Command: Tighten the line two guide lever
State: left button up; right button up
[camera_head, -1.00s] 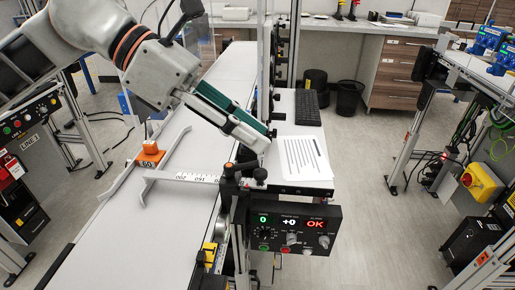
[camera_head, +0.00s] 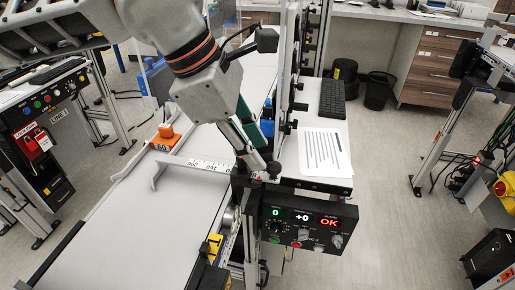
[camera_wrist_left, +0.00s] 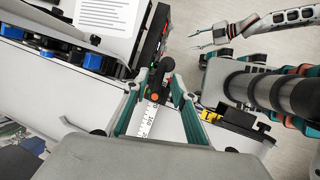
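The guide lever (camera_wrist_left: 154,97), with an orange part and a black knob, shows in the left wrist view at the end of the white ruler scale (camera_wrist_left: 148,120). In the head view the ruler (camera_head: 205,165) crosses the belt to a dark bracket (camera_head: 241,184), and the lever is mostly hidden by my gripper. My left gripper (camera_head: 259,160) points down over this bracket. In the wrist view its fingers (camera_wrist_left: 157,88) are apart, one on each side of the lever; contact cannot be told. My right gripper (camera_wrist_left: 207,39) appears empty, with its fingers apart.
A control box (camera_head: 305,222) with "0", "+0" and "OK" displays sits just below the bracket. A side shelf (camera_head: 300,176) holds a printed sheet (camera_head: 325,153) and a black keyboard (camera_head: 333,98). The near belt (camera_head: 150,225) is clear.

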pick_arm(q)
jog(key=shift+w+d+f, duration=0.1)
jog(key=shift+d+f, duration=0.2)
jog(key=shift+f, duration=0.35)
grip_shut()
